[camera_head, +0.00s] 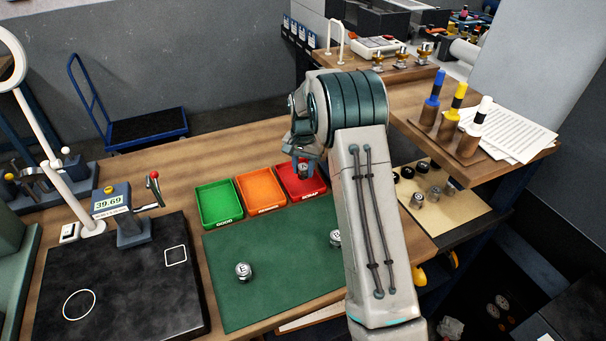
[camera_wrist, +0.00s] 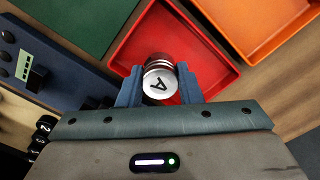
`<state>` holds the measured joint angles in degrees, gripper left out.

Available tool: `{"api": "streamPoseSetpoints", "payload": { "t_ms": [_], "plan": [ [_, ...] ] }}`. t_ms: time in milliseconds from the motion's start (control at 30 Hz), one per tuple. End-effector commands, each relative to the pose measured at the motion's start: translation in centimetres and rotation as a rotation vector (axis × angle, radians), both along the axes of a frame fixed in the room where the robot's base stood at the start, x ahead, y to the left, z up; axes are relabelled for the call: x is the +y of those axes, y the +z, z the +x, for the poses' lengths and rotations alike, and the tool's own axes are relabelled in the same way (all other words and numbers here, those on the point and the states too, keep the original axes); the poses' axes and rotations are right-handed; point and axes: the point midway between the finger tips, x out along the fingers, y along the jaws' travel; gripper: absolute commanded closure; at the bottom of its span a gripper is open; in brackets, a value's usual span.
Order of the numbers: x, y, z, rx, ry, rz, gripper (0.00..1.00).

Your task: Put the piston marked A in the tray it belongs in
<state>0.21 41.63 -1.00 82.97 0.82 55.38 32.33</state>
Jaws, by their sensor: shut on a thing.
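The piston marked A (camera_wrist: 158,84) is a silver cylinder with dark ring grooves, its marked end facing the wrist camera. My gripper (camera_wrist: 160,88) is shut on it, one blue finger on each side. In the head view the piston (camera_head: 304,171) is at the red tray (camera_head: 318,192), below my gripper (camera_head: 303,158). The wrist view shows it over the red tray's interior; whether it touches the floor I cannot tell. The orange tray (camera_head: 260,190) and the green tray (camera_head: 219,204), labelled GOOD, stand to the left. All three look otherwise empty.
Two other pistons stand on the green mat (camera_head: 270,300): one at the left (camera_head: 243,271), one beside my arm (camera_head: 335,238), partly hidden. A gauge (camera_head: 108,205) reads 39.69 by a black plate (camera_head: 120,285). More pistons stand on a tan board (camera_head: 465,208) at the right.

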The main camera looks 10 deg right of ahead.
Motion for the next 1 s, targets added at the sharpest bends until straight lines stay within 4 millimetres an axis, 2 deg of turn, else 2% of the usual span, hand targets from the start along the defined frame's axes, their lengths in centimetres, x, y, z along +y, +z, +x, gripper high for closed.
{"api": "streamPoseSetpoints", "payload": {
  "t_ms": [300,700,733,800,1000],
  "plan": [
    [0.0,-3.6,0.0,0.002,0.000,0.000,0.96],
    [0.0,-4.5,0.0,0.000,0.000,0.000,0.96],
    [0.0,-4.5,0.0,0.000,0.000,0.000,0.65],
    [0.0,-4.3,0.0,0.000,0.000,0.000,0.46],
    [0.0,-4.3,0.0,0.000,0.000,0.000,0.46]
  ]
}}
